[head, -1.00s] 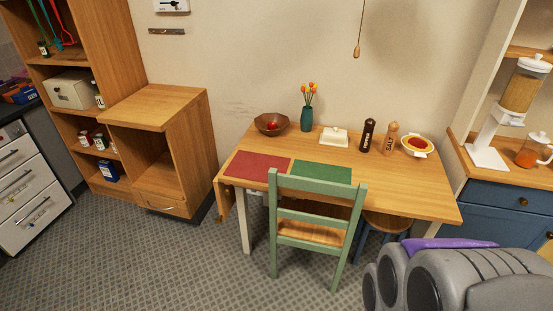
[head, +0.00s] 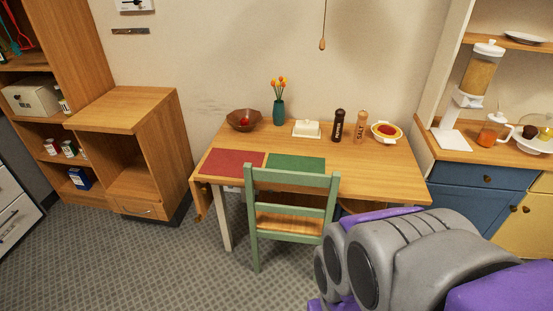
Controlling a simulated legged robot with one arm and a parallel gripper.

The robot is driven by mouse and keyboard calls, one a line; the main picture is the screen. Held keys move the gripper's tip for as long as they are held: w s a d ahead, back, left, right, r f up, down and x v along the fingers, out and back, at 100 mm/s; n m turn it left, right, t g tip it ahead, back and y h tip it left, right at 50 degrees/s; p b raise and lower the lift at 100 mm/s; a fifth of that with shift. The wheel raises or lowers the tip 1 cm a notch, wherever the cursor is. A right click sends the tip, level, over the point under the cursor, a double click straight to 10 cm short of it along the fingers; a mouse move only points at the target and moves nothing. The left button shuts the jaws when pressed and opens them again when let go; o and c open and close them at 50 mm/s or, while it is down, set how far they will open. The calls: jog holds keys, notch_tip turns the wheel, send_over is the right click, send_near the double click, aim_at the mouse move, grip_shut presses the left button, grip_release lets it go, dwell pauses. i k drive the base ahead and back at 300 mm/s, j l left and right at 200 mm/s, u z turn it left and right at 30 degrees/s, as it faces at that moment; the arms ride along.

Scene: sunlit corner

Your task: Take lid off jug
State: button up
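A small glass jug (head: 489,134) with orange contents and a pale lid (head: 497,117) stands on the wooden counter at the right, beside the white cereal dispenser. The lid sits on top of the jug. A handle shows on the jug's right side. My arm fills the lower right of the head view, with grey and purple links. My gripper's fingers do not show.
The cereal dispenser (head: 471,100) stands left of the jug, and white dishes (head: 537,145) stand right of it. A blue cabinet (head: 478,195) is below. A wooden table (head: 370,176) and green chair (head: 292,180) stand left; open floor lies in front.

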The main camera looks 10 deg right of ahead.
aim_at(499, 118)
jog(key=z, duration=1.95)
jog(key=i, duration=1.7)
jog(key=i+u, duration=0.2)
jog(key=i, duration=0.25)
jog(key=i+l+u, duration=0.15)
jog(key=i, duration=0.25)
jog(key=i+l+u, duration=0.2)
jog(key=i, duration=0.2)
